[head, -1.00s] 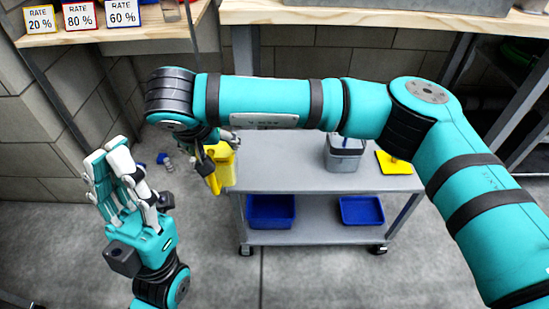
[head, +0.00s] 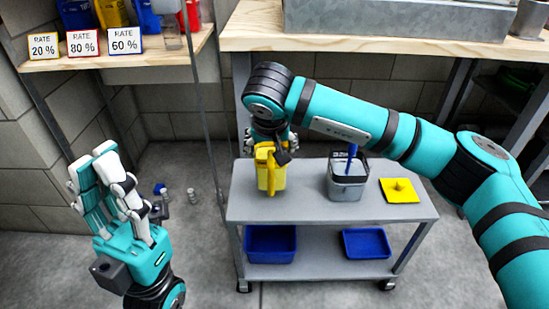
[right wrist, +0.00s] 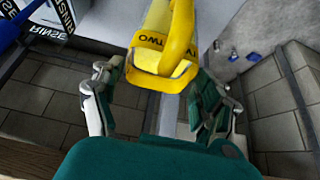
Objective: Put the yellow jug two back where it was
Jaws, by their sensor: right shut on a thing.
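The yellow jug two (head: 268,175) is upright over the left end of the grey cart's top (head: 300,206). I cannot tell whether its base touches the cart. My right gripper (head: 275,145) is shut on it from behind. In the right wrist view the yellow jug (right wrist: 168,58) shows its handle and part of the word TWO between the fingers of my right gripper (right wrist: 160,100). My left gripper (head: 100,168) is empty and open, with fingers pointing up, left of the cart.
Blue bins (head: 270,243) sit below. Rate cards (head: 83,43) and jugs stand on the left shelf. A thin post (head: 205,110) rises left of the cart.

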